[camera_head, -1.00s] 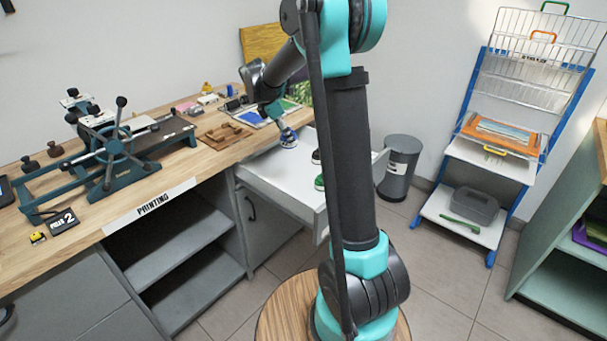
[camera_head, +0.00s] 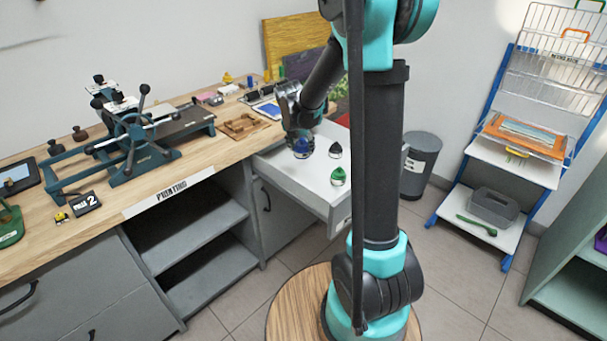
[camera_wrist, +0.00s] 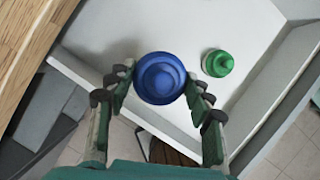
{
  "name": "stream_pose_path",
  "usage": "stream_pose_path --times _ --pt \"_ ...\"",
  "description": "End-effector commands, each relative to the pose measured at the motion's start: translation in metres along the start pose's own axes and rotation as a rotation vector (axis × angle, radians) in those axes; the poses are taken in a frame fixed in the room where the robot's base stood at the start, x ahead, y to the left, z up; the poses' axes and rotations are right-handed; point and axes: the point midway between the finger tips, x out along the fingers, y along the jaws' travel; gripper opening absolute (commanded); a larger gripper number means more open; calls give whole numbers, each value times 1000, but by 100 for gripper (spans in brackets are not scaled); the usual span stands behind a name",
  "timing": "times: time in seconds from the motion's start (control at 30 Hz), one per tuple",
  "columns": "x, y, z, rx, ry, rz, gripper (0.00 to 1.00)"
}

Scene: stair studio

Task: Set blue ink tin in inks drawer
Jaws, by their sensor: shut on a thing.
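My gripper (camera_head: 302,151) is shut on the blue ink tin (camera_wrist: 160,78), a round tin with a knob-like top. The tin also shows in the head view (camera_head: 302,146), over the open white inks drawer (camera_head: 317,190). In the wrist view, the fingers press on both sides of the tin, with the drawer floor (camera_wrist: 215,25) behind it. I cannot tell whether the tin touches the floor. A green tin (camera_head: 338,176) stands in the drawer to the right of the blue one, also in the wrist view (camera_wrist: 217,63). A black tin (camera_head: 335,150) stands farther back.
The wooden counter (camera_head: 225,165) runs along the drawer's left side, with a teal press (camera_head: 135,150) and a wooden frame (camera_head: 243,125) on it. A grey bin (camera_head: 420,165) stands behind my arm. A blue drying rack (camera_head: 510,150) stands at the right.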

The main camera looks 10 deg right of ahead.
Motion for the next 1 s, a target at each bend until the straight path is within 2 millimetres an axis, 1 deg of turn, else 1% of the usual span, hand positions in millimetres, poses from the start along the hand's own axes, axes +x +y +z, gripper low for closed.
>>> stream_pose_path --times 0.03,0.1,0.2,0.33,0.4,0.63,0.83,1.0 --pt "12 0 -4 0 0 0 8" --pt "27 1 -10 0 0 0 8" --pt "47 1 -19 1 0 0 8" --pt "68 0 -28 1 0 0 8" --pt "75 0 -31 1 0 0 8" --pt "88 0 -36 1 0 0 8" --pt "110 1 -45 1 0 0 8" --pt "116 0 -48 1 0 0 8"
